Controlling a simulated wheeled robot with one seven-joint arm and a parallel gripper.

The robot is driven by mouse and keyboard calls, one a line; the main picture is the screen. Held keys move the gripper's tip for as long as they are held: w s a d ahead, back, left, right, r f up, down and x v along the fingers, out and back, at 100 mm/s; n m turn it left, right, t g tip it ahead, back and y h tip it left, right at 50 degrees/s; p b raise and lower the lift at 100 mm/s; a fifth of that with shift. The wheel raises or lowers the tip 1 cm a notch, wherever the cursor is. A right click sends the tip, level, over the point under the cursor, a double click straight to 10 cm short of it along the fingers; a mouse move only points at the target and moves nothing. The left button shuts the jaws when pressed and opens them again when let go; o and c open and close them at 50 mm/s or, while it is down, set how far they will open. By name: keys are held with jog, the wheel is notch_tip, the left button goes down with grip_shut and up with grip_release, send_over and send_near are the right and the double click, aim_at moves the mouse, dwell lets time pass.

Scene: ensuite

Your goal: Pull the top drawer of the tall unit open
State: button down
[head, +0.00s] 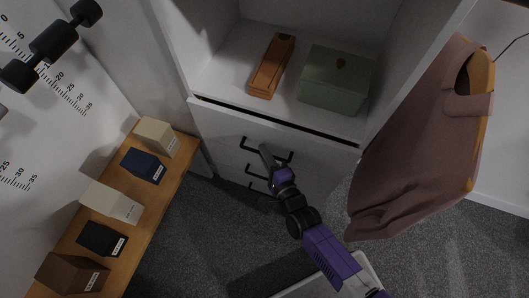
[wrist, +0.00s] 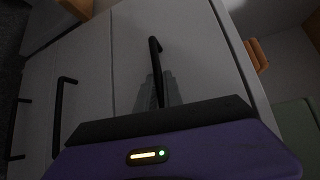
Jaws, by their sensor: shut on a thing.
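The tall unit (head: 215,60) is white, with an open shelf space above several drawers. Its top drawer (head: 220,122) has a white front with a black bar handle (head: 247,145). A dark narrow gap runs along the top edge of the drawer front, so the drawer stands slightly out. My gripper (head: 265,152) reaches this handle from the front. In the wrist view, the grey fingers (wrist: 158,92) are shut around the top drawer's handle (wrist: 154,48), close to the drawer front (wrist: 195,45). The fingertips are small and partly hidden in the head view.
Lower drawer handles (wrist: 59,105) lie below. An orange-brown case (head: 268,72) and a green box (head: 334,88) stand on the shelf above. A brown garment (head: 415,150) hangs right. A wooden bench (head: 160,205) with several boxes stands left. Grey carpet (head: 215,240) is free in front.

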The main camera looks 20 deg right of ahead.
jog(key=shift+s, duration=0.15)
jog(key=s+a, duration=1.6)
jog(key=shift+s+a, duration=0.15)
jog(key=shift+a, duration=0.05)
jog(key=c, duration=1.8)
grip_release()
jog(key=shift+o, duration=0.2)
jog(key=s+r, duration=0.1)
jog(key=s, duration=0.6)
jog(key=shift+s+b, duration=0.35)
jog(key=shift+b, duration=0.1)
